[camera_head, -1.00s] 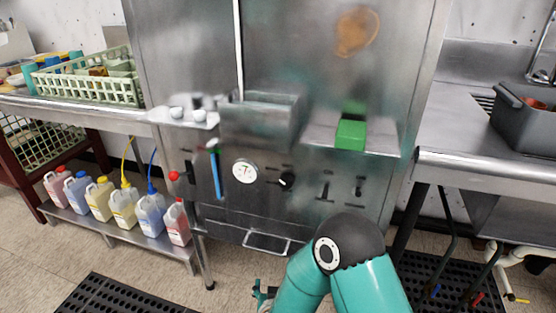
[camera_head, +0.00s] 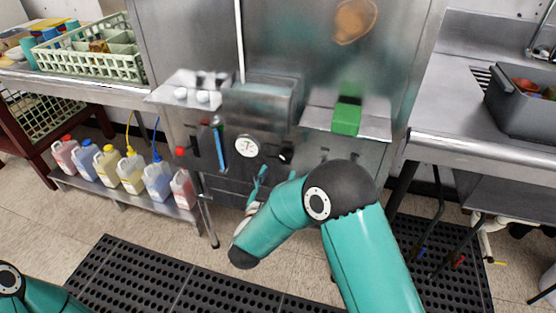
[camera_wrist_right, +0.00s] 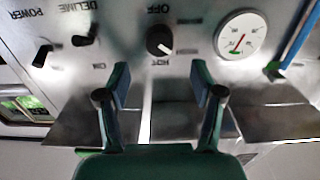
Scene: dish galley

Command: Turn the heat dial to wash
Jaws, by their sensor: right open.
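The heat dial (camera_wrist_right: 160,41) is a round black knob with a white mark on the steel front panel. In the wrist view, which is turned upside down, its mark points to the lower right. Labels sit around it; OFF is legible above, and the labels on the right are too blurred to read. In the head view the dial (camera_head: 287,153) shows small, right of the round gauge. My right gripper (camera_wrist_right: 160,82) is open and empty, its two fingers apart just short of the dial and not touching it. In the head view the right gripper (camera_head: 259,186) is below the gauge. My left gripper is outside the view.
Two black switches (camera_wrist_right: 41,56) are on the other side. Several jugs (camera_head: 132,172) stand on the low shelf.

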